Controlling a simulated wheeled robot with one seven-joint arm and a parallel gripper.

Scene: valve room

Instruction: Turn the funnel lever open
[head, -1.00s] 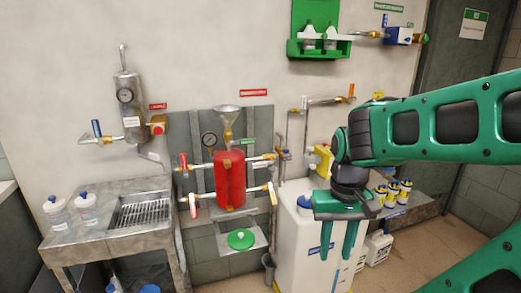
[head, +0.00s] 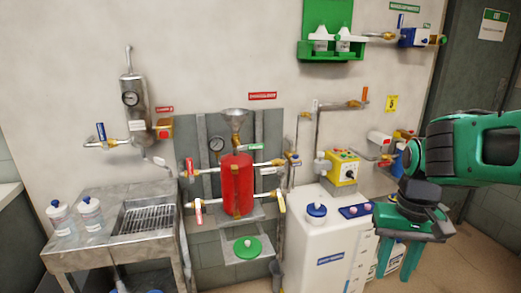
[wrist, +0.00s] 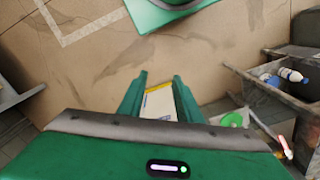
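The metal funnel (head: 236,114) stands on top of the red cylinder (head: 238,185), in the middle of the head view. A brass fitting (head: 236,143) joins the two; I cannot make out its lever clearly. Several valves with coloured handles sit on the pipes around the cylinder, including a red handle (head: 189,167) at upper left and a yellow one (head: 281,202) at lower right. My gripper (head: 398,262) is far to the right of the funnel, fingers pointing down, apart and empty. Its open fingers also show in the wrist view (wrist: 158,88).
A white tank (head: 318,235) with a blue-capped opening and a yellow control box (head: 342,168) stand between my gripper and the cylinder. A metal sink (head: 145,218) with bottles is at left. A green bottle rack (head: 332,45) hangs high. Open floor (wrist: 80,60) shows below.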

